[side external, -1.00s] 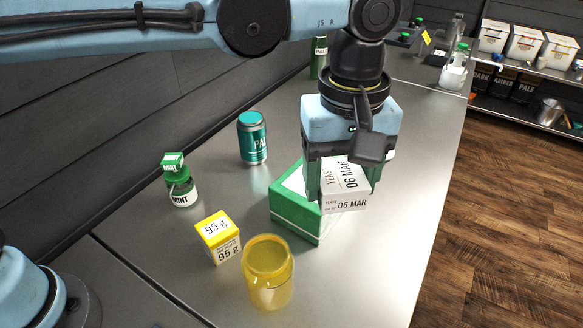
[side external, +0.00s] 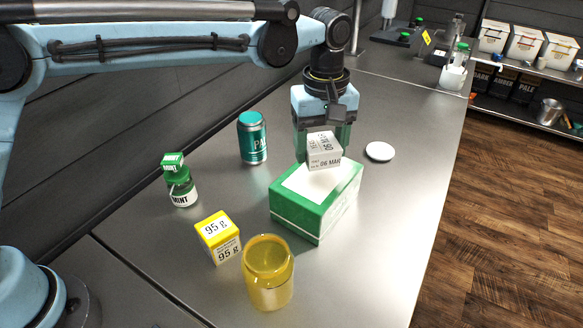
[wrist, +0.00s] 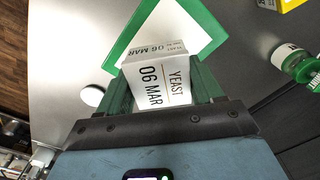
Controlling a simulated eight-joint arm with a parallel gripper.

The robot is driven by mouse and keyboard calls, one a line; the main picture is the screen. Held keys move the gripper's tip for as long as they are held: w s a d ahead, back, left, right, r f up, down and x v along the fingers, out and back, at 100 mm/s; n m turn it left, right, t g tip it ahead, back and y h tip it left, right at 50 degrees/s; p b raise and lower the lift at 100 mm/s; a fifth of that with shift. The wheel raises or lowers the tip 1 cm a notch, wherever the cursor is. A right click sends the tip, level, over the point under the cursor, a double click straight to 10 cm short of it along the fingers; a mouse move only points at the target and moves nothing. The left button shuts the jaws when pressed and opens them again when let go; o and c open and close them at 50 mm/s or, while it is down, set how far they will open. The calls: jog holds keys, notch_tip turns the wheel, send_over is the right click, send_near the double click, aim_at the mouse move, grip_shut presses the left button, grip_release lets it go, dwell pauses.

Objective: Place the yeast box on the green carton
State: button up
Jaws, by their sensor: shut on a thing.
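The yeast box (side external: 324,151) is a small white box marked 06 MAR. My gripper (side external: 323,142) is shut on it, with a green finger on each side in the wrist view. The green carton (side external: 298,213), with a white top panel, lies on the steel counter. In the side view the yeast box overlaps the carton's far edge; it looks raised, but the exact gap is unclear. In the wrist view the yeast box (wrist: 162,82) covers part of the carton (wrist: 207,22), and most of it appears on the wrist side of the carton's edge.
A white disc (side external: 380,151) lies right of my gripper. A teal can (side external: 252,138), a green-capped mint bottle (side external: 181,186), a yellow 95 g box (side external: 218,237) and a yellow jar (side external: 268,274) stand left and in front. The counter right of the carton is clear.

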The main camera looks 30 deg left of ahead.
aim_at(319, 161)
jog(key=shift+f, duration=1.8)
jog(key=shift+f, duration=0.15)
jog(key=o, duration=1.1)
